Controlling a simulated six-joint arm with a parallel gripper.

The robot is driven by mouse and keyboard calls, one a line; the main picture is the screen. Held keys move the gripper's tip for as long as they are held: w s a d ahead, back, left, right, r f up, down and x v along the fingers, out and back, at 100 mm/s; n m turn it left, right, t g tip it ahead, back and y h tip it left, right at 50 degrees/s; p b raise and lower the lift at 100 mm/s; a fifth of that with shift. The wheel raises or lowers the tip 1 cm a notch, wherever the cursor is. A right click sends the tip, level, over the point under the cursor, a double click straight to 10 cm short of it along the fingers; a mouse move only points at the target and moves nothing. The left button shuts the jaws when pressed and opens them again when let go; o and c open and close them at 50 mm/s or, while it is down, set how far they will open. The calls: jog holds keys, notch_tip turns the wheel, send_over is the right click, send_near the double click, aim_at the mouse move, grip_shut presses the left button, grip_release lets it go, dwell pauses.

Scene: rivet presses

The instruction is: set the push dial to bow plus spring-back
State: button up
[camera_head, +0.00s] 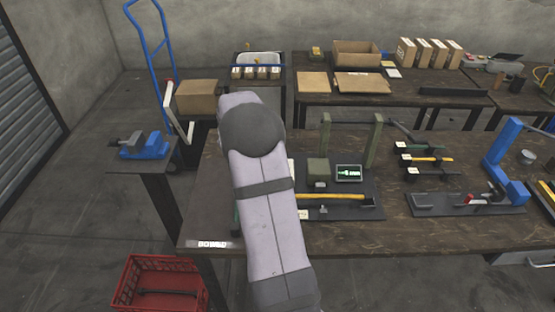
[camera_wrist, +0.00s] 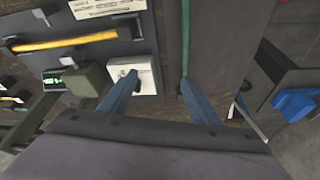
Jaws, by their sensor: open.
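My gripper (camera_wrist: 159,82) is open, its two blue fingers spread with nothing held between them. A black display with green digits (camera_head: 348,173) stands by the green press frame (camera_head: 376,140) in the head view, seeming to end in "5 mm". It also shows in the wrist view (camera_wrist: 57,80). In the head view my arm hides the gripper and part of the bench.
A green bar (camera_wrist: 186,40) runs beside the right finger. A blue press (camera_head: 500,150) stands at right. A red crate (camera_head: 125,285) is on the floor; the bench's front strip is clear.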

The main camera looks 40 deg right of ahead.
jog(key=s+d+m, duration=0.1)
jog(key=d+m, duration=0.2)
jog(key=d, duration=0.6)
jog(key=shift+g+h, duration=0.3)
jog(key=shift+h, duration=0.2)
jog(key=shift+p+x, duration=1.4)
jog(key=shift+x, duration=2.3)
jog(key=c, duration=1.1)
